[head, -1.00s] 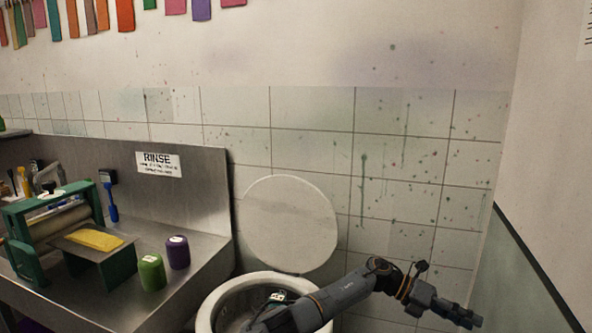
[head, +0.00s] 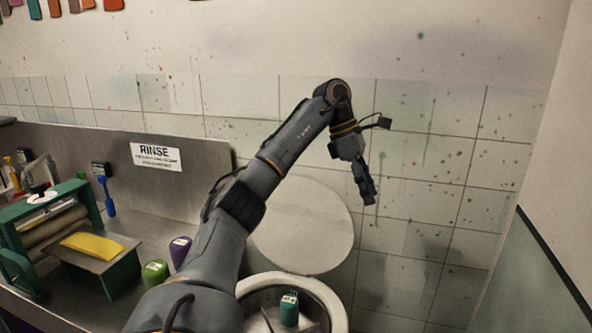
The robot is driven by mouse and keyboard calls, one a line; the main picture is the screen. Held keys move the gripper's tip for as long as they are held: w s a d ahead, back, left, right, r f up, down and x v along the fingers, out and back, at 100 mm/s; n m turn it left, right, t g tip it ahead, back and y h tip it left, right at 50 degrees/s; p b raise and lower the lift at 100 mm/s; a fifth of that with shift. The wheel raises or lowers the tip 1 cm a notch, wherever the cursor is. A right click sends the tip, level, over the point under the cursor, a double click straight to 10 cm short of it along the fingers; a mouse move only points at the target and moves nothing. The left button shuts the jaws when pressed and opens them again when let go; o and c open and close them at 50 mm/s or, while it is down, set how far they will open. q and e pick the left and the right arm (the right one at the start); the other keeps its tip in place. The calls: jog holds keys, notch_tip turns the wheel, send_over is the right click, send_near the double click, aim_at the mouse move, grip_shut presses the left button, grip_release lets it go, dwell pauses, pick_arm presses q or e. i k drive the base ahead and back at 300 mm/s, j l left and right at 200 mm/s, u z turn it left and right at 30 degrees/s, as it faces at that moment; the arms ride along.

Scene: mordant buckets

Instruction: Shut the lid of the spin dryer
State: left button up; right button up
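The spin dryer's round white lid (head: 318,235) stands open, tilted up against the tiled wall. My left arm hides its left edge. The dryer's white rim (head: 330,294) shows at the bottom, with its mouth uncovered. My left gripper (head: 368,192) hangs pointing down just right of the lid's upper right edge in the picture. It looks apart from the lid, but its depth is hard to judge. It is seen from the side, so I cannot tell whether its fingers are open. My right gripper is out of view.
A green-and-white labelled item (head: 289,309) sits inside the dryer. A steel counter (head: 190,203) at left holds a green roller press (head: 45,230), a yellow cloth (head: 87,244), a green jar (head: 155,272) and a purple jar (head: 181,250). A wall stands at right.

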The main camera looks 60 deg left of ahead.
aim_at(306, 228)
jog(key=i+j, duration=0.1)
jog(key=j, duration=1.55)
